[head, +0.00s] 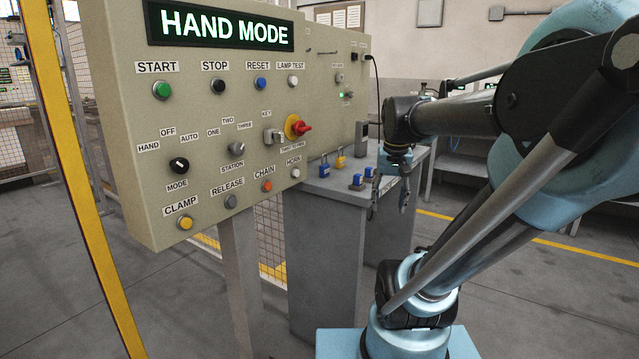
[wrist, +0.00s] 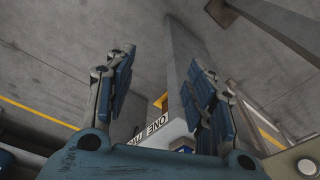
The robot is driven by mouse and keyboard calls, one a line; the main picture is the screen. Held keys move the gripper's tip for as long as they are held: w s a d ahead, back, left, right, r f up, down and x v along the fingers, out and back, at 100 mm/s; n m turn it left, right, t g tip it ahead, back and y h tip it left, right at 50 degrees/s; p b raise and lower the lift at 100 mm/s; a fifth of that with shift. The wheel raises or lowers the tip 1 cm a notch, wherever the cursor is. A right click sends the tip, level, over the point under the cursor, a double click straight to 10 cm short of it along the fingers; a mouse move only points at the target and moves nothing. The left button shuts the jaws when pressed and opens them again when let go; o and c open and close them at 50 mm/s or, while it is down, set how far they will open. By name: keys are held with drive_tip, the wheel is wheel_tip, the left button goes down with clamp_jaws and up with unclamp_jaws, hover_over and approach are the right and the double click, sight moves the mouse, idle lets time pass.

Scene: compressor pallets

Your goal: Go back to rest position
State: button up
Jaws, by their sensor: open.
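My gripper (head: 389,200) hangs at the end of my arm in the head view, pointing down in front of the grey bench. In the wrist view my gripper (wrist: 162,95) shows two fingers with blue pads, spread wide apart. Nothing is between the pads. The gripper is to the right of the control panel (head: 215,110) and apart from it. The panel's display (head: 222,25) reads HAND MODE.
A grey bench (head: 340,192) stands behind the panel. On it are a blue padlock (head: 324,168), a yellow padlock (head: 340,160) and small blue items (head: 357,181). A yellow post (head: 75,150) rises at left. Floor at front left is clear.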

drive_tip(key=s+f+n, duration=0.2)
drive_tip(key=s+f, duration=0.8)
drive_tip(key=f, duration=0.3)
drive_tip(key=shift+f+t, duration=0.2)
drive_tip(key=shift+t, duration=0.1)
drive_tip(key=shift+a, duration=0.1)
